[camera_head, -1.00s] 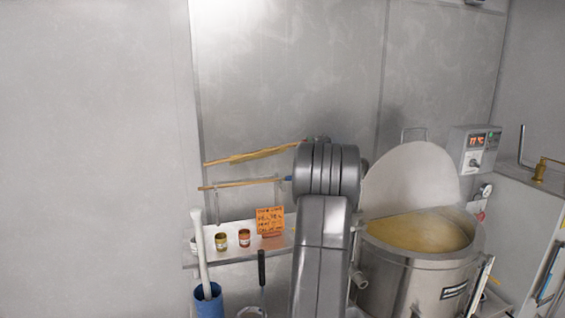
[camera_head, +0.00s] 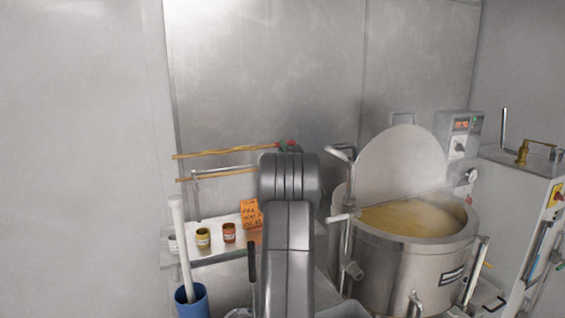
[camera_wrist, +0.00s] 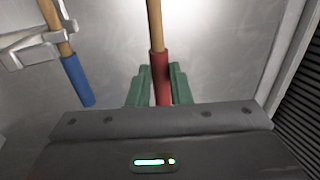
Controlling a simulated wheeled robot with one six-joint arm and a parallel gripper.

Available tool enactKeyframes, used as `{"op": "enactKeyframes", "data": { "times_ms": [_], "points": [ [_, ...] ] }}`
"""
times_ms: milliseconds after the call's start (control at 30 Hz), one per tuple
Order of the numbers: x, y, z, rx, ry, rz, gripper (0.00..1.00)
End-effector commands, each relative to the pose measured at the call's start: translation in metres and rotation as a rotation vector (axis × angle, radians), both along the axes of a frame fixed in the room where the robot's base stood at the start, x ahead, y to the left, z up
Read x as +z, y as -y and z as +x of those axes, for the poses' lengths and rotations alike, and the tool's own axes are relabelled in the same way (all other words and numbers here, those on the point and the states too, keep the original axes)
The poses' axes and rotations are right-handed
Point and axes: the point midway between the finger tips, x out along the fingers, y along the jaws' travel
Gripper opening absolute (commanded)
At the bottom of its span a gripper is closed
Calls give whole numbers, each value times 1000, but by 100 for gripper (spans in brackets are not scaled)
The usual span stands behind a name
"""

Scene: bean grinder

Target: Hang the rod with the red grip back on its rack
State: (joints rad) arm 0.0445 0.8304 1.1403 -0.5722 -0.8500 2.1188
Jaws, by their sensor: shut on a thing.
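The rod with the red grip (camera_wrist: 161,78) is in my gripper (camera_wrist: 160,88). The green fingers close on the red grip from both sides in the wrist view. In the head view its wooden shaft (camera_head: 222,151) runs left from behind my arm, nearly level, above a second rod (camera_head: 220,174). That second rod has a blue grip (camera_wrist: 77,80) and sits in the pale metal rack bracket (camera_wrist: 37,46); the rack also shows in the head view (camera_head: 196,190). The red-grip rod is apart from the bracket in the wrist view. My arm hides part of the rack in the head view.
A blue tube (camera_head: 192,302) holding a white pole stands at lower left. A steaming kettle (camera_head: 410,262) with a raised lid is at right. The wall above the rods is clear.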

Motion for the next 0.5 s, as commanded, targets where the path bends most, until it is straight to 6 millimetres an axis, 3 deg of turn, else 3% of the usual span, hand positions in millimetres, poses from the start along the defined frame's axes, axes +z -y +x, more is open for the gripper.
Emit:
{"op": "enactKeyframes", "data": {
  "times_ms": [33,500],
  "points": [
    [-8,0,0,1,5,4,0],
    [-26,0,0,0,8,11,0]
  ]
}}
